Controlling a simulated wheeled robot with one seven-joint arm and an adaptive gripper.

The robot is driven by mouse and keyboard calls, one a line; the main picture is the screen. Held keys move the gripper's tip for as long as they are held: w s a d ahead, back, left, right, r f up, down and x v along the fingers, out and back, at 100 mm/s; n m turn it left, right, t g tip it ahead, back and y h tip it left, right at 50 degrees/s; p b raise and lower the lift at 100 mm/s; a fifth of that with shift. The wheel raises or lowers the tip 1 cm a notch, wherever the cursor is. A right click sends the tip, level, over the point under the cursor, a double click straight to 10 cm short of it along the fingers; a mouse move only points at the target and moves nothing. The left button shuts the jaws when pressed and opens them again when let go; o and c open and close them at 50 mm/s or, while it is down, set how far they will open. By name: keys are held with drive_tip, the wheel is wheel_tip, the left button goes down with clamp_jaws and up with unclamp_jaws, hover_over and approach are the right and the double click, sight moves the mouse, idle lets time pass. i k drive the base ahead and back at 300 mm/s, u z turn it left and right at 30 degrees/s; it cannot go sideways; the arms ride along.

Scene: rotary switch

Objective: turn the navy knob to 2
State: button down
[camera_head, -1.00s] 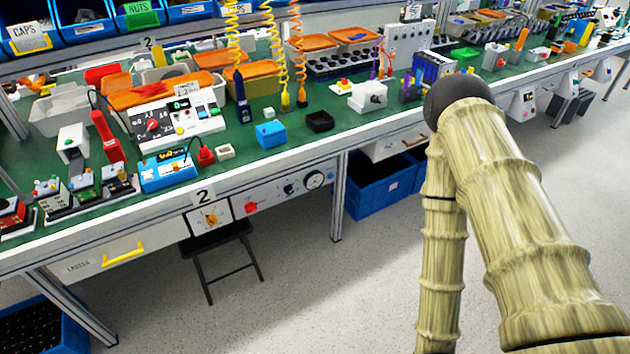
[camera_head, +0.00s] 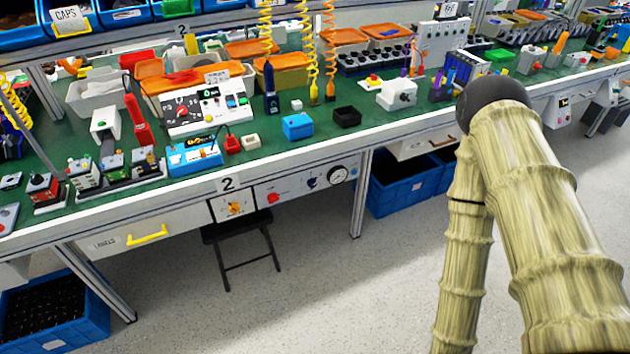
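The navy knob (camera_head: 312,183) is small and sits on the light panel under the front edge of the bench, left of a round dial gauge (camera_head: 338,175). Its pointer setting and scale marks are too small to read. A red knob (camera_head: 273,198) is to its left on the same panel, and an orange knob (camera_head: 235,208) is on a separate plate further left, below a "2" label. My arm rises at the right of the picture, apart from the panel. My gripper is not in the picture.
The green bench top (camera_head: 290,148) is crowded with boxes and devices. A black stool (camera_head: 240,246) stands under the bench, left of the knob. A blue crate (camera_head: 398,192) is under the bench to the right. The floor in front is open.

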sight(312, 183)
drive_tip(key=z, duration=1.25)
drive_tip(key=i, duration=0.5)
drive_tip(key=u, duration=1.65)
